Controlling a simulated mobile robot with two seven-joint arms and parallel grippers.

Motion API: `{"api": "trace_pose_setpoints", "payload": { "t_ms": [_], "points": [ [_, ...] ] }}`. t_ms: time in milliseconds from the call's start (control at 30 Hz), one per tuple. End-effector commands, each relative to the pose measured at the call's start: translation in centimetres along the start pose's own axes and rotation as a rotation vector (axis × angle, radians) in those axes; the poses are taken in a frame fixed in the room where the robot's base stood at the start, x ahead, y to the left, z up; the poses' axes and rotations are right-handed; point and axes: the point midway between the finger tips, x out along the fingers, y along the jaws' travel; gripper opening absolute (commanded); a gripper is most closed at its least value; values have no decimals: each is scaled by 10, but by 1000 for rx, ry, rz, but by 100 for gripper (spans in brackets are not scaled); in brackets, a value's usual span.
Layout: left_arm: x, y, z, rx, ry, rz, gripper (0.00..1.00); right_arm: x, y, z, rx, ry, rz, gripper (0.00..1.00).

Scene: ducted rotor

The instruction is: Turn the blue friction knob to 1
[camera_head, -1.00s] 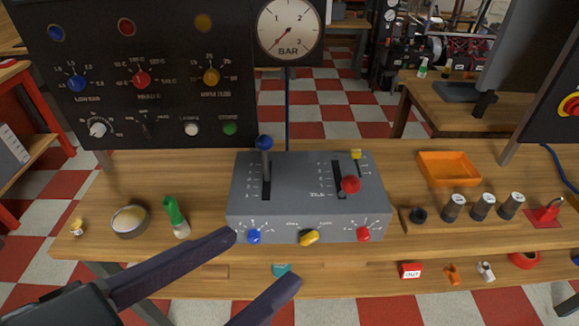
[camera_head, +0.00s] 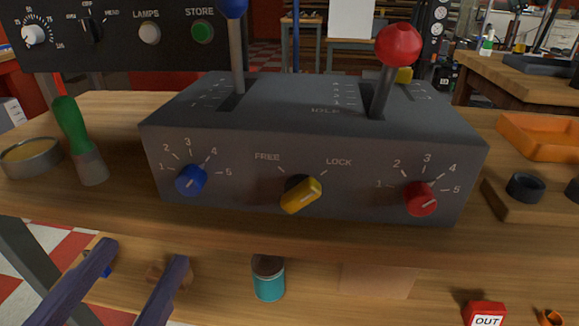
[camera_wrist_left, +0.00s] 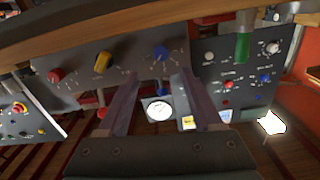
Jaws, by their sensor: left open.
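The blue friction knob (camera_head: 191,180) sits at the left of the grey control box's (camera_head: 330,160) front face, under a scale from 1 to 5. A pale pointer line shows on it, but I cannot tell surely which number it meets. My left gripper (camera_head: 142,252) is open and empty, below and left of the knob and apart from it. In the left wrist view, the blue knob (camera_wrist_left: 160,53) shows beyond the gap between the two fingertips (camera_wrist_left: 158,78). My right gripper is not in view.
A yellow knob (camera_head: 301,195) and a red knob (camera_head: 421,199) share the front face. A blue-ball lever (camera_head: 237,55) and a red-ball lever (camera_head: 398,46) rise above. A green-handled tool (camera_head: 78,140) and a round tin (camera_head: 30,157) stand left. A teal can (camera_head: 268,279) is below.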

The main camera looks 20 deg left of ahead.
Motion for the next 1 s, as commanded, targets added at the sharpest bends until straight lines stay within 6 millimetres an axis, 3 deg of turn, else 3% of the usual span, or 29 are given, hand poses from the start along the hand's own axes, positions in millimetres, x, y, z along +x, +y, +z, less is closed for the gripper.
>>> {"api": "trace_pose_setpoints", "payload": {
  "t_ms": [167,533,700,967,1000],
  "points": [
    [20,-2,-1,1,5,-8,67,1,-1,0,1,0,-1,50],
    [86,-2,0,2,4,-6,67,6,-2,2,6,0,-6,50],
    [97,-1,-1,1,2,-4,67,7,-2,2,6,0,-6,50],
    [98,-1,0,1,1,-4,67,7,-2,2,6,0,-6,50],
    [98,-1,0,1,1,-4,62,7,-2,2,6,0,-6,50]
  ]
}}
